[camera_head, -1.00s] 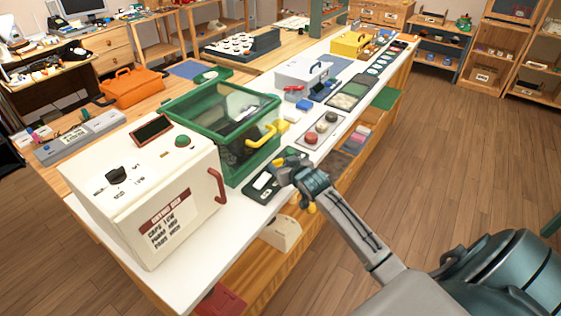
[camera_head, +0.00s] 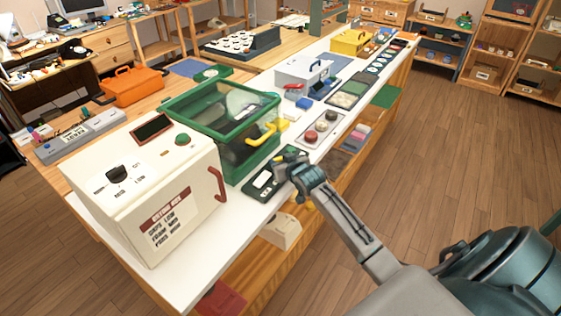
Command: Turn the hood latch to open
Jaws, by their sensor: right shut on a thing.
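The hood (camera_head: 222,103) is a green-framed clear box with a yellow handle (camera_head: 262,133) on its front; its lid looks closed. In front of it, a dark panel (camera_head: 258,192) with a white patch lies on the white counter. My right gripper (camera_head: 283,168) is at the right end of this panel, shut on a small part there, which I take to be the hood latch. The fingers hide nearly all of that part, so its angle cannot be told. My left gripper is not in view.
A cream box (camera_head: 160,200) with a black knob and red handle stands left of the hood. A panel with red and grey buttons (camera_head: 317,134) lies right of the hood. The floor (camera_head: 460,160) on the right is clear.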

